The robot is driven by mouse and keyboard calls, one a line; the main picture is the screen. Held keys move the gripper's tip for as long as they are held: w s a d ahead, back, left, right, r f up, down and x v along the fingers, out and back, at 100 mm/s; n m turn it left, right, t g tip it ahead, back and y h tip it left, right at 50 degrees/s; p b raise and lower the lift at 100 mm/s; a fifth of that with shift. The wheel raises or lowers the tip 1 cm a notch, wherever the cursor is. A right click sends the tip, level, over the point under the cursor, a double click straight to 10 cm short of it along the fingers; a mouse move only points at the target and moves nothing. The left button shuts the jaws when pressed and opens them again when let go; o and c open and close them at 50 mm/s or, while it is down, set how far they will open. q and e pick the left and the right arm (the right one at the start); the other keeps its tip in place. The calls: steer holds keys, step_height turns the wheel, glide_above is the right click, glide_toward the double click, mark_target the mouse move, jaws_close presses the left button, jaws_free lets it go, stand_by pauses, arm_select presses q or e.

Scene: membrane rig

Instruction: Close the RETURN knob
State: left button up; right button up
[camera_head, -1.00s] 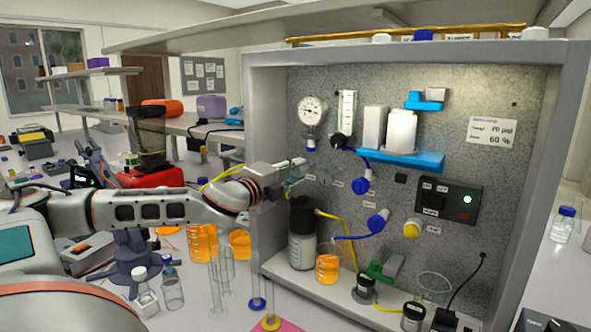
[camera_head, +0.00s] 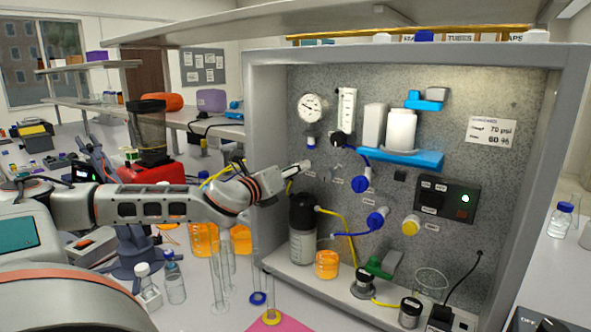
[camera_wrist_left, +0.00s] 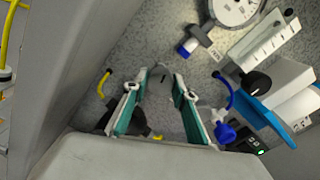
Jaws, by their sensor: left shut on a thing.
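My left gripper (camera_head: 297,173) reaches in from the left to the upper left of the rig's grey panel (camera_head: 460,90). In the left wrist view, its two teal-padded fingers (camera_wrist_left: 156,86) stand on either side of a small grey knob (camera_wrist_left: 161,76) with a dark mark, at the panel. The gripper is shut on this knob. In the head view the knob is mostly hidden by the fingers. The small labels are too fine to read, so I cannot confirm that it is RETURN. My right gripper is not in view.
A round gauge (camera_head: 311,107) is above the gripper. Blue knobs (camera_head: 361,185) and a yellow knob (camera_head: 411,225) are to its right. A black-capped bottle (camera_head: 303,243) stands below. The cabinet's left side wall (camera_head: 265,110) is close to the arm.

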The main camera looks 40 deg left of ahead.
arm_select(q)
steer(key=shift+f+m, duration=0.1)
steer(key=shift+m, duration=1.8)
steer(key=shift+o, duration=0.2)
steer(key=o, duration=1.1)
steer(key=shift+s, duration=0.15)
steer(key=s, duration=0.4)
steer(key=s+d, duration=0.1)
steer(key=s, duration=0.6)
steer(key=shift+s+d, duration=0.15)
steer(key=shift+s, duration=0.2)
